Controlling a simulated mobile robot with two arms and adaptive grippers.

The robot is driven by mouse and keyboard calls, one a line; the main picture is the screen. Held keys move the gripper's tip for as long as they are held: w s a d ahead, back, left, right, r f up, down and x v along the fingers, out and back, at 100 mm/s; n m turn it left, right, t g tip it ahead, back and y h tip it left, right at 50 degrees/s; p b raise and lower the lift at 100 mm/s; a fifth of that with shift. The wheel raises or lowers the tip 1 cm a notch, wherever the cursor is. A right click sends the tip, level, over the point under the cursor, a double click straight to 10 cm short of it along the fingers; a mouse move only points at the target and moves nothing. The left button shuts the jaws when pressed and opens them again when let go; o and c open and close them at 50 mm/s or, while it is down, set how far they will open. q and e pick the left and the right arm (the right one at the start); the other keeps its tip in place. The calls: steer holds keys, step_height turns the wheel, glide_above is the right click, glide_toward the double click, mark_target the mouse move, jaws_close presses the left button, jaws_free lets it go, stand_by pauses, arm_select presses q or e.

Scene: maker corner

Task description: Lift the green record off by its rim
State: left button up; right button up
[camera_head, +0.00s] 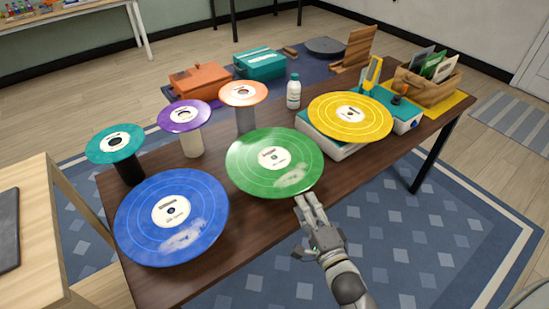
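The green record (251,160), with a white label and a pale smudge on its lower right, lies flat over the middle of the brown table (262,226). What is under it is hidden. My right gripper (306,201) is at its front right rim, over the table's front edge. Its fingertips are very close to the rim; I cannot tell whether they touch it, or whether the fingers are open or shut. My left gripper is not in view.
A blue record (190,190) lies left of the green one. A yellow record (370,113) sits on a white and teal player (318,137) at right. Small teal (130,152), purple (172,108) and orange (232,100) discs stand on posts behind. A white bottle (293,88) stands at the back.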

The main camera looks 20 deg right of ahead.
mark_target(295, 182)
steer(key=w, duration=0.9)
steer(key=shift+a+p, duration=0.2)
steer(key=shift+p, duration=0.2)
jaws_close()
